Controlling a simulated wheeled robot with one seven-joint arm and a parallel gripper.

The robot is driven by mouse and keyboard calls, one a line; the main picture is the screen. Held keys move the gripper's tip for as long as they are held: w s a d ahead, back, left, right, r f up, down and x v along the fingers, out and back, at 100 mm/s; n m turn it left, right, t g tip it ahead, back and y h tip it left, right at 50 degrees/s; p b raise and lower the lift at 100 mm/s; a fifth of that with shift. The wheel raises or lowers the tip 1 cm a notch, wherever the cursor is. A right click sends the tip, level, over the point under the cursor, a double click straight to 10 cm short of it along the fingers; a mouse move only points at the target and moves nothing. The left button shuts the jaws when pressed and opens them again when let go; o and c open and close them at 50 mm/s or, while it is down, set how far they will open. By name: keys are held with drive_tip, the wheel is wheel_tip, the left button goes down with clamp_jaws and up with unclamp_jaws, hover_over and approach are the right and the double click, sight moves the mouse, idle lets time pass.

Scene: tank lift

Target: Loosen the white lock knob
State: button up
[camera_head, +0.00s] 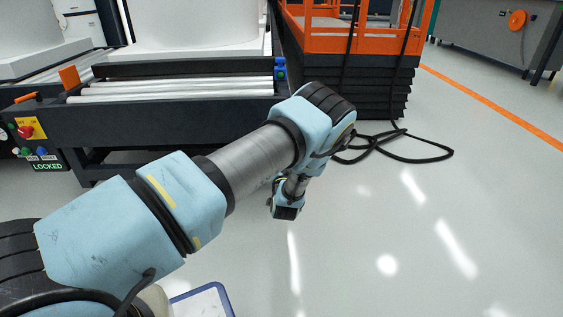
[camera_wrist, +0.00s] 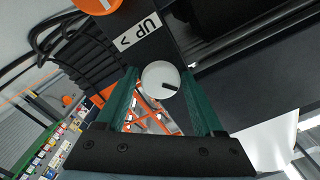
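The white lock knob (camera_wrist: 158,77) shows in the wrist view as a round white disc with a short dark mark, on a dark panel. My gripper (camera_wrist: 160,73) has its two green fingers on either side of the knob, with their tips at its left and right edges. I cannot tell whether the fingers press on it or leave a small gap. In the head view the knob is not visible, and my wrist (camera_head: 286,207) hangs low in front of the dark roller frame; the fingers are not visible there.
An "UP" label (camera_wrist: 138,37) and an orange round part (camera_wrist: 97,4) are near the knob. In the head view are a roller frame (camera_head: 180,126), a control box with a "LOCKED" sign (camera_head: 47,167), an orange lift (camera_head: 345,42) and a black cable (camera_head: 420,159).

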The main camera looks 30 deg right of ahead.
drive_tip(key=shift+o, duration=0.9)
drive_tip(key=p+v, duration=0.4)
drive_tip(key=v, duration=0.6)
drive_tip(key=shift+s+a, duration=0.2)
drive_tip(key=shift+s, duration=0.15)
drive_tip(key=shift+r, duration=0.1)
